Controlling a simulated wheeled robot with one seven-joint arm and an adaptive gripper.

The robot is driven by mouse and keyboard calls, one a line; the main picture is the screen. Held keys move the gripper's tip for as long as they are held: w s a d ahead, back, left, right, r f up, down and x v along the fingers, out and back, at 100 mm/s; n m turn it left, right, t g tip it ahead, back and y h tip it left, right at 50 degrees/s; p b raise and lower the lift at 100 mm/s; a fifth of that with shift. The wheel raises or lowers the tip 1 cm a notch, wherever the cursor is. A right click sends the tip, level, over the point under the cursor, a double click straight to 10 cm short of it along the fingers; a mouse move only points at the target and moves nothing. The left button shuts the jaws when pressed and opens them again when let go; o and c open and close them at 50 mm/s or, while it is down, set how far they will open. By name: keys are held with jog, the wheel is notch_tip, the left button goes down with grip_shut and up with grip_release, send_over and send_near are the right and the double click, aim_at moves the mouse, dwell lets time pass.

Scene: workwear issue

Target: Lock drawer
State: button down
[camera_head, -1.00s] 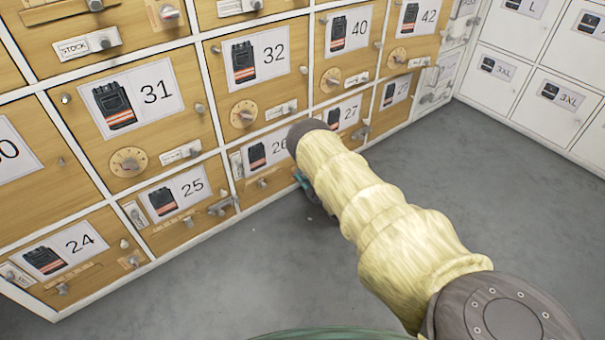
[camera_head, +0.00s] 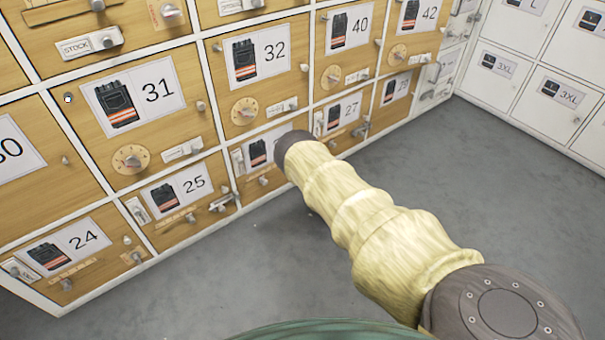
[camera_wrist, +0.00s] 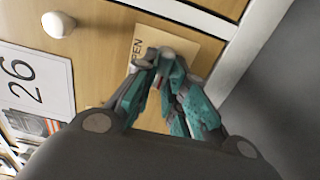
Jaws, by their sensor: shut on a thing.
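Drawer 26 (camera_head: 250,184) is a wooden front in the bottom row, partly covered by my arm in the head view. In the wrist view, its label (camera_wrist: 35,82), a white round knob (camera_wrist: 58,25) and a tan plate (camera_wrist: 205,42) ending in the letters "PEN" show. My gripper (camera_wrist: 166,60) is at this plate, with its teal fingers close together and shut on a small grey fitting there. The fingers hide most of the fitting, so its shape and setting cannot be told. In the head view my gripper is hidden behind my arm.
Drawers 25 (camera_head: 180,230) and 27 (camera_head: 345,140) flank drawer 26, with projecting knobs and latches. Drawers 31 (camera_head: 185,125) and 32 (camera_head: 255,85) are above. White lockers (camera_head: 540,100) stand at the right. The grey floor (camera_head: 420,170) in front is clear.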

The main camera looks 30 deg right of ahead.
jog(key=shift+w+a, duration=0.1)
jog(key=shift+a, duration=0.15)
jog(key=c, duration=1.5)
grip_release()
jog(key=shift+o, duration=0.2)
jog(key=shift+d, duration=0.1)
jog(key=shift+s+d, duration=0.15)
jog(key=shift+s, duration=0.35)
jog(key=s, duration=1.1)
jog(key=shift+d, duration=0.35)
